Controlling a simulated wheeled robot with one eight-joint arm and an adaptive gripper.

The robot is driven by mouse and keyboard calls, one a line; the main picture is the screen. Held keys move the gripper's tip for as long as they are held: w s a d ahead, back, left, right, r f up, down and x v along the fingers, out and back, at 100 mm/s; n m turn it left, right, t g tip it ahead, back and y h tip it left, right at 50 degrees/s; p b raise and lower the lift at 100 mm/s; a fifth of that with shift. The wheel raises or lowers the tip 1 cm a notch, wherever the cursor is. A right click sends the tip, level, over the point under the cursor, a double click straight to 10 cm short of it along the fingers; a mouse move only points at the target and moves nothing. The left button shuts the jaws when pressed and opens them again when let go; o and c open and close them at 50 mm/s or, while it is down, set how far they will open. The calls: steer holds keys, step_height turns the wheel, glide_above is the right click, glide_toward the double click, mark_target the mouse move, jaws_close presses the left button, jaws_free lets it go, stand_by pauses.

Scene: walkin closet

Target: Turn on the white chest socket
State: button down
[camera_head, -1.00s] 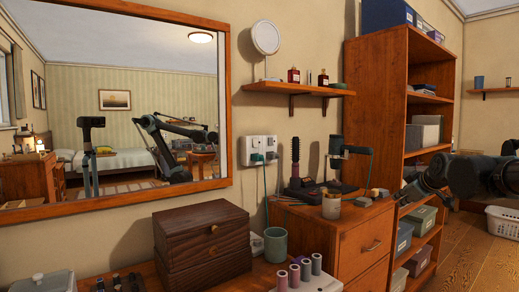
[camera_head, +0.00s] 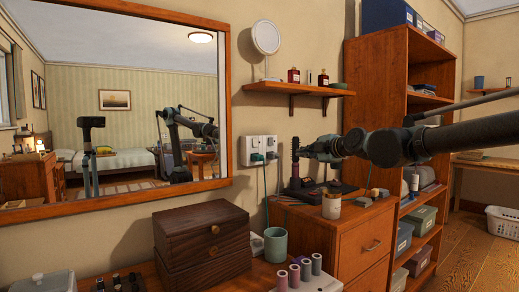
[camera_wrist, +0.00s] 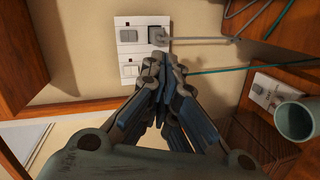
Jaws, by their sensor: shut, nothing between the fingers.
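A white double socket (camera_head: 259,150) is on the wall above the chest, right of the mirror, with plugs and cables in it. In the wrist view the socket plate (camera_wrist: 124,52) shows two rocker switches, an upper one (camera_wrist: 128,36) and a lower one (camera_wrist: 129,71). A dark plug with a grey cable (camera_wrist: 157,36) sits beside the upper switch. My gripper (camera_wrist: 160,62) is shut and empty, its fingertips overlapping the plate's lower right part and hiding what is there. In the head view my gripper (camera_head: 304,151) is right of the socket; contact is not visible.
The wooden chest (camera_head: 362,245) carries a dark brush stand (camera_head: 296,170) and a cup (camera_head: 331,206). A shelf (camera_head: 298,89) with bottles is above. A teal mug (camera_head: 275,246) and dark box (camera_head: 203,248) stand at front. A teal cable (camera_wrist: 225,70) hangs near my fingers.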

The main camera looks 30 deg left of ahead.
mark_target(254, 146)
steer(key=s+a+r+n+g+y, duration=0.1)
steer(key=s+a+r+n, duration=0.2)
steer(key=s+a, duration=0.2)
steer(key=shift+a+n+y, duration=0.3)
steer(key=shift+a, duration=0.8)
steer(key=shift+a+r, duration=0.1)
steer(key=shift+a, duration=0.05)
steer(key=x, duration=1.3)
steer(key=shift+s+a, duration=0.1)
steer(key=shift+a, duration=0.25)
steer(key=shift+a, duration=0.1)
